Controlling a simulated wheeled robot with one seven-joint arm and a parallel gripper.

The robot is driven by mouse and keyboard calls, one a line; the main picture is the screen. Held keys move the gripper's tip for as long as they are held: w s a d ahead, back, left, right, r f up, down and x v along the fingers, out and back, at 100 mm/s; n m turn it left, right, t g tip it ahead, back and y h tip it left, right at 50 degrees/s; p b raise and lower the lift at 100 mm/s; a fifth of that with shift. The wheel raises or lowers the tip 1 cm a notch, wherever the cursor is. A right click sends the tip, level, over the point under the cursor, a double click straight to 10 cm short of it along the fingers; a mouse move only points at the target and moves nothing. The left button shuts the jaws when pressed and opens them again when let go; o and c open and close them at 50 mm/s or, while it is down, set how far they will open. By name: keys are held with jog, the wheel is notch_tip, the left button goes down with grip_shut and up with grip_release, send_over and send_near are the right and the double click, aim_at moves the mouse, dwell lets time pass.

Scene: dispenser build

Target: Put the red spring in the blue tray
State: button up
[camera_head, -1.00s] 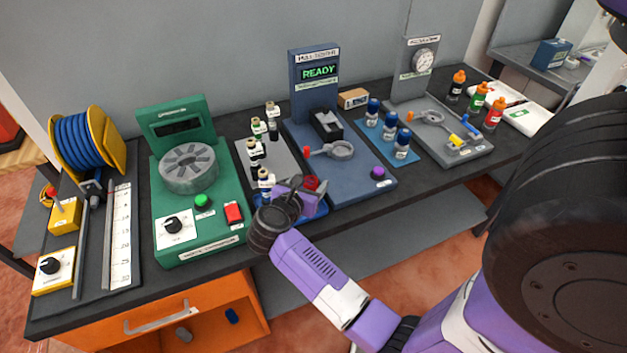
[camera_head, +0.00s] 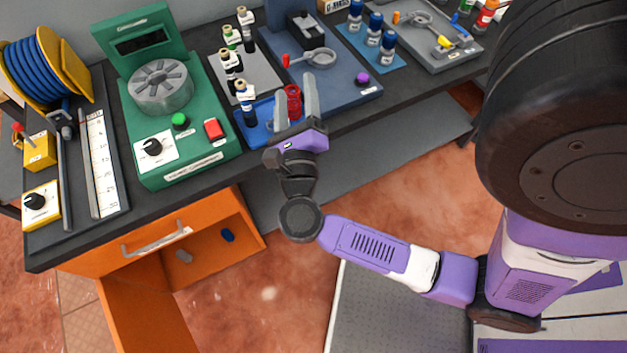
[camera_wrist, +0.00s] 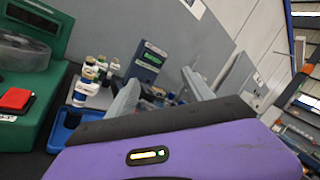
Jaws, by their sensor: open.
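The red spring (camera_head: 293,97) shows upright between the two fingers of my gripper (camera_head: 296,101) in the head view. The fingers are apart, one on each side of it. The blue tray (camera_head: 252,133) lies at the bench's front edge, just right of the green machine. The spring appears over or at the tray's right end; whether it rests inside is hidden by my gripper. In the wrist view the blue tray (camera_wrist: 62,131) shows at left, and my open gripper (camera_wrist: 163,92) points over the bench; the spring is not visible there.
Small labelled bottles (camera_head: 231,68) stand right behind the tray. The green machine (camera_head: 180,150) is close on the left. A blue-grey fixture (camera_head: 340,95) with a ring and purple knob is on the right. An orange drawer (camera_head: 200,250) stands open below.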

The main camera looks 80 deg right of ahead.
jog(key=s+a+r+n+t+y, duration=0.15)
jog(key=a+n+t+y, duration=0.45)
jog(key=n, duration=0.6)
jog(key=a+r+n+t+y, duration=0.3)
jog(key=a+n+t, duration=0.45)
jog(key=n, duration=0.45)
jog(key=s+a+f+n+g+y, duration=0.2)
jog(key=s+a+f+n+y, duration=0.1)
jog(key=n, duration=0.6)
jog(key=s+a+f+n+g+y, duration=0.2)
jog(key=s+a+f+n+y, duration=0.2)
jog(key=a+n+y, duration=0.3)
jog(key=shift+s+a+f+n+y, duration=0.3)
jog(key=shift+s+a+n, duration=0.25)
jog(key=shift+n, duration=0.65)
jog(key=shift+w, duration=0.1)
notch_tip(320, 180, down, 2)
jog(key=shift+f+b, duration=0.25)
jog(key=shift+b, duration=1)
